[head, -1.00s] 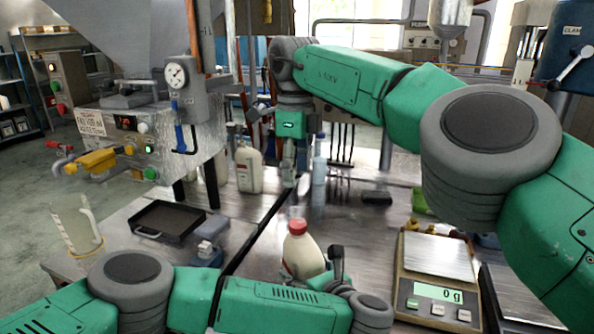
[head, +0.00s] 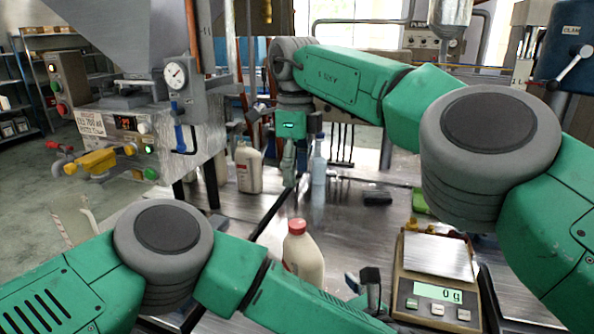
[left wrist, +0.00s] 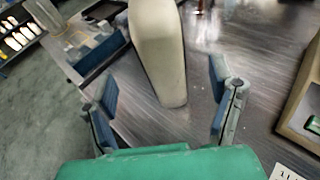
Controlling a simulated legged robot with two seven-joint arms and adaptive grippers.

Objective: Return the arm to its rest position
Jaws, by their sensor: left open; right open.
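A cream bottle with a red cap (head: 302,255) stands upright on the metal table in the middle of the head view. Its pale body (left wrist: 160,55) shows in the left wrist view, in front of my left gripper (left wrist: 165,108), whose blue-padded fingers are spread wide and empty. The bottle appears beyond the fingers, not held. In the head view the left gripper (head: 370,290) is low, right of the bottle, mostly hidden or cut off by the bottom edge. My right gripper (head: 289,172) hangs down behind the bottle, open and holding nothing I can see.
A scale (head: 437,285) reading 0 g sits at the right. More bottles (head: 249,168) stand at the back left, near the machine with a gauge (head: 176,76). A dark tray (left wrist: 98,55) lies left of the bottle. A clear jug (head: 75,220) is partly behind my left arm.

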